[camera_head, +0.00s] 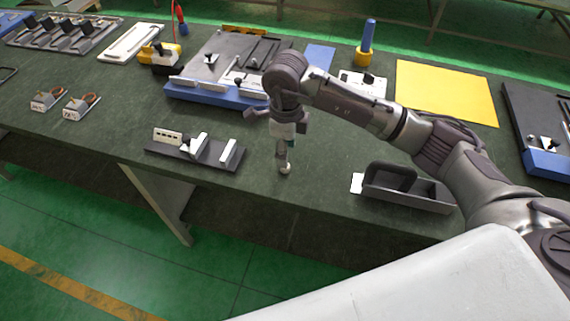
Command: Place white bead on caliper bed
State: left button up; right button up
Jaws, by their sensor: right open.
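The caliper bed, as far as I can tell, is the dark plate (182,153) near the table's front edge, with a small display panel and white jaw-like blocks standing on it. My right gripper (283,158) points down over the table to the right of this plate, apart from it, and is open. A small pale round thing (285,169), probably the white bead, shows right at its fingertips. I cannot tell whether it touches the fingers or rests on the table. My left gripper is not in view.
A dark compartment tray (424,194) stands right of my right gripper near the front edge. A yellow sheet (446,90) is at the back right. Two small clamp devices (80,106) sit at the left.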

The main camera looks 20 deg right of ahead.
jog(key=shift+f, duration=0.65)
jog(key=shift+f+p, duration=0.35)
jog(key=f, duration=0.1)
jog(key=f+p, duration=0.1)
jog(key=f, duration=0.1)
jog(key=shift+w+f, duration=0.3)
jog(key=shift+f, duration=0.45)
jog(key=c, duration=1)
